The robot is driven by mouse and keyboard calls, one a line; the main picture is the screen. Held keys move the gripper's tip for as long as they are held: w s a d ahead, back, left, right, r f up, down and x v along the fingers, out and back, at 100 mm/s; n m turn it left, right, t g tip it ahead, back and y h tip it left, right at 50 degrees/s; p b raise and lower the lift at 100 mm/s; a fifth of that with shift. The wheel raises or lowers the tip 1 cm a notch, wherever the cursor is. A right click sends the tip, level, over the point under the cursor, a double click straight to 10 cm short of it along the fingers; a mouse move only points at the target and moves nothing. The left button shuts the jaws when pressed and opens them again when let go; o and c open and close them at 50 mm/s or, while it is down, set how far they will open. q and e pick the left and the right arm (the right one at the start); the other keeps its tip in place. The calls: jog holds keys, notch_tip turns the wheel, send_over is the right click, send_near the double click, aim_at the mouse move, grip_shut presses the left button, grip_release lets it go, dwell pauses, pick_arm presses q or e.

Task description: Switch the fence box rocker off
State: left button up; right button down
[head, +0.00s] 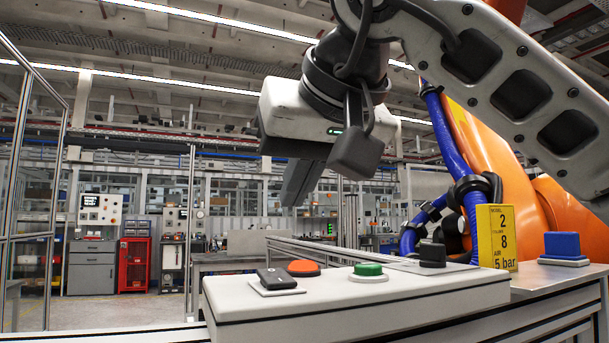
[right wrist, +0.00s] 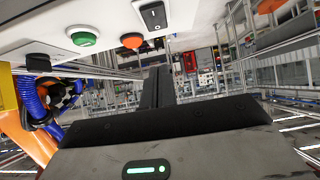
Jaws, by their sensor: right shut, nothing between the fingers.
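The fence box (head: 350,308) is a light-grey box at the lower middle of the head view. Its black rocker (head: 277,280) sits on a pale plate at the box's left end. The rocker also shows in the right wrist view (right wrist: 153,15) at the top, with small pale marks; I cannot tell which side is pressed. My right gripper (head: 293,195) is shut and empty, in the air above the rocker and apart from it. Its closed dark fingers show in the right wrist view (right wrist: 157,78). My left gripper is in neither view.
Beside the rocker are a red-orange button (head: 303,268), a green button (head: 368,270) and a black knob (head: 432,255). A yellow sign (head: 496,237) and a blue block (head: 562,245) stand to the right. An orange robot arm with blue hoses (head: 448,140) is behind.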

send_over(281, 277)
notch_tip(281, 277, down, 4)
jog(key=shift+s+r, duration=0.1)
jog(key=shift+r, duration=0.1)
notch_tip(281, 277, down, 2)
jog(key=shift+f+b, duration=0.25)
jog(key=shift+b, duration=0.2)
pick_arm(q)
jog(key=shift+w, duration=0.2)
pick_arm(e)
jog(key=shift+w+f, duration=0.2)
jog(key=shift+f, duration=0.35)
